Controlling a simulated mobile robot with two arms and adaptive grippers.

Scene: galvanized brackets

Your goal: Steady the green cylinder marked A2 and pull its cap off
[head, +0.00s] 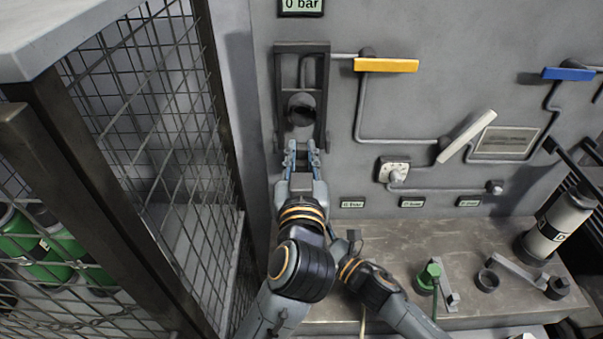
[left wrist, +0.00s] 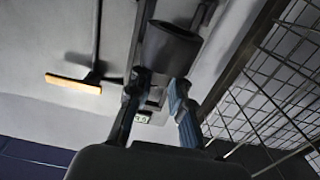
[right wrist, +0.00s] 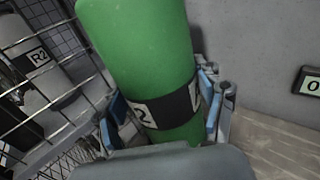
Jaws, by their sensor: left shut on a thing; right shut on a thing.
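In the head view my left gripper (head: 301,150) is raised in front of the wall, at the lower end of a dark wall bracket (head: 322,85). A dark cup-shaped cap (head: 300,108) is at its fingertips and also shows in the left wrist view (left wrist: 170,45); the exact contact is unclear. In the right wrist view my right gripper (right wrist: 165,110) is shut around the green cylinder (right wrist: 140,45), at its dark band. The band's label (right wrist: 143,113) ends in 2; its letter is unclear. My left arm hides this cylinder in the head view. Its cap end is out of view.
A mesh cage (head: 150,110) with green cylinders (head: 40,250) stands at the left. Yellow (head: 386,65), white (head: 466,136) and blue (head: 568,74) handles stick out from the wall. The bench (head: 400,235) holds a green-topped fitting (head: 430,278) and a white cylinder (head: 556,225).

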